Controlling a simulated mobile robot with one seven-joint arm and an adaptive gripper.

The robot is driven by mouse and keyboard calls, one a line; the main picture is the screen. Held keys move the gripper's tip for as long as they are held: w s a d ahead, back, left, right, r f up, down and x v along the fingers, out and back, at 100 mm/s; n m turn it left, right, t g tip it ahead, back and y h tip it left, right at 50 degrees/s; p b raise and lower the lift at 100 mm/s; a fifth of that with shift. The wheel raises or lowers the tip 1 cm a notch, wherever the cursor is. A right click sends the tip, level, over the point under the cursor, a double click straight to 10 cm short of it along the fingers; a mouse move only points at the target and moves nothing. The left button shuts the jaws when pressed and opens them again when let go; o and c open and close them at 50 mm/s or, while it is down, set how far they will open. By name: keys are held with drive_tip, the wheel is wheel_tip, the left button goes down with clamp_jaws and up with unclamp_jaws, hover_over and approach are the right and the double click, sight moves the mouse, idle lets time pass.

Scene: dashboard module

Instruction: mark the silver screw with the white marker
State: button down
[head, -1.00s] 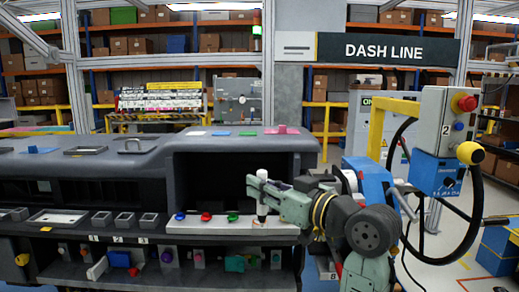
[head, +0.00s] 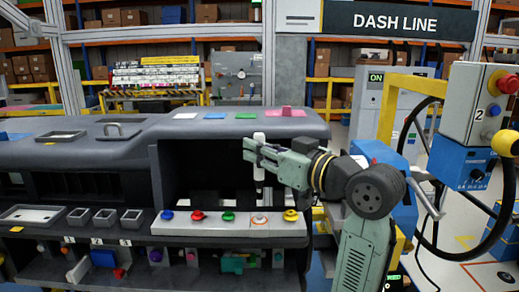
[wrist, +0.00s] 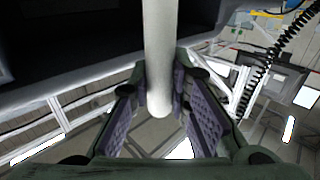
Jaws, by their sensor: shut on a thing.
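The white marker (head: 259,173) stands upright in my gripper (head: 256,155), its dark tip pointing down. My gripper is shut on its middle, and the tip hangs apart from and above the screw row. The silver screw (head: 260,219) sits on the pale strip (head: 180,229), almost straight below the tip, with an orange-red ring showing around its pale middle. In the wrist view, the white marker (wrist: 158,60) runs down between the two purple-padded fingers of my gripper (wrist: 158,108). The silver screw does not show there.
Blue (head: 167,215), red (head: 197,215) and green (head: 228,216) screws stand left of the silver one, and a yellow screw (head: 290,215) stands right. The dashboard's overhanging top (head: 230,125) is behind and above the strip. A control box with a red button (head: 508,84) stands far right.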

sight(263, 177)
drive_tip(key=shift+f+b, duration=2.1)
drive_tip(key=shift+f, duration=0.6)
drive_tip(key=shift+f, duration=0.3)
drive_tip(key=shift+r, duration=0.1)
drive_tip(key=shift+r+p, duration=1.7)
drive_tip(key=shift+r, duration=0.75)
drive_tip(key=shift+d, duration=0.1)
